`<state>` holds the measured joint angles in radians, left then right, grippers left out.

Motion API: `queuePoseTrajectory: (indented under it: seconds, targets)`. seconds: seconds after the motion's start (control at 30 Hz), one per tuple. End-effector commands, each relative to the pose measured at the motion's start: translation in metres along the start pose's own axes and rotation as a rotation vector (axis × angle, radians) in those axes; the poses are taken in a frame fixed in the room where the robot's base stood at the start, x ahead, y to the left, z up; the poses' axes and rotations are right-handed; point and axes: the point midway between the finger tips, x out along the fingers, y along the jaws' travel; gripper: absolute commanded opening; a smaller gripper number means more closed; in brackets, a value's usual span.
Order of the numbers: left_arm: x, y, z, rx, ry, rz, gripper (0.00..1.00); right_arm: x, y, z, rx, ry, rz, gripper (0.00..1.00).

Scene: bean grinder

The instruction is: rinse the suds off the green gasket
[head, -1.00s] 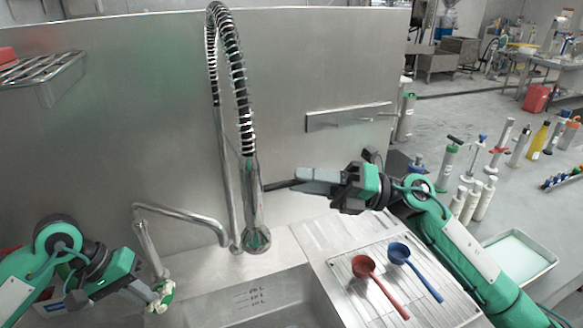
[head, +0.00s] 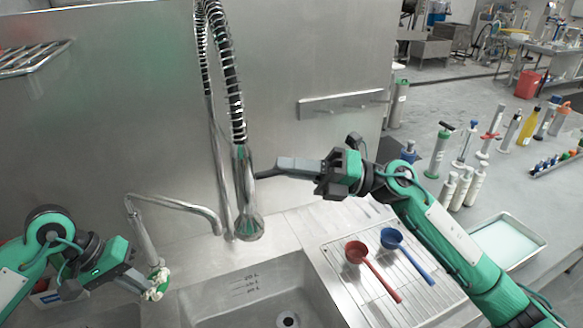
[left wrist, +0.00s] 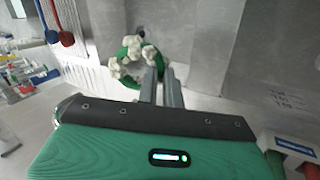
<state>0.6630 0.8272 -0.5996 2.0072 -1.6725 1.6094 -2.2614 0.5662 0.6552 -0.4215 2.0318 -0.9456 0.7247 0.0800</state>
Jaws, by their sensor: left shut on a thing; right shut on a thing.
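The green gasket (head: 155,286) is a ring with clumps of white suds on it, at the left end of the sink. It shows larger in the left wrist view (left wrist: 131,80), with suds mostly on its upper and left parts. My left gripper (head: 144,284) is shut on the gasket's edge. The metal spray head (head: 249,225) hangs nozzle down from a coiled spring hose, above the back of the sink, to the right of and apart from the gasket. My right gripper (head: 277,168) is shut on the sprayer's dark handle. I see no water stream.
The steel sink (head: 255,300) has an open drain. A swivel spout (head: 175,203) reaches over the back ledge between the gasket and sprayer. A red ladle (head: 372,271) and blue ladle (head: 407,255) lie on a wire rack to the right. A shallow tray (head: 540,243) stands beyond.

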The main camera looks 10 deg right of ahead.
Motion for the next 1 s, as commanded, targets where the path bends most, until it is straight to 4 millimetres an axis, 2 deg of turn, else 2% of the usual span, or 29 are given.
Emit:
queuePoseTrajectory:
  seconds: [0.3, 0.67, 0.7, 0.8, 1.0]
  targets:
    - [0.031, -0.017, -0.001, 0.000, 0.000, 0.000, 0.00, -0.002, -0.011, -0.007, 0.034, -0.062, 0.085, 0.00]
    - [0.032, -0.017, -0.001, 0.000, 0.000, 0.000, 0.00, -0.002, -0.008, -0.005, 0.043, -0.077, 0.104, 0.00]
    - [0.032, -0.017, -0.001, 0.000, 0.000, 0.000, 0.00, -0.002, -0.008, -0.005, 0.043, -0.077, 0.104, 0.13]
    - [0.032, -0.017, -0.001, 0.000, 0.000, 0.000, 0.00, -0.002, -0.008, -0.005, 0.043, -0.077, 0.104, 0.33]
    - [0.032, -0.017, -0.001, 0.000, 0.000, 0.000, 0.00, -0.002, -0.008, -0.005, 0.043, -0.076, 0.104, 0.33]
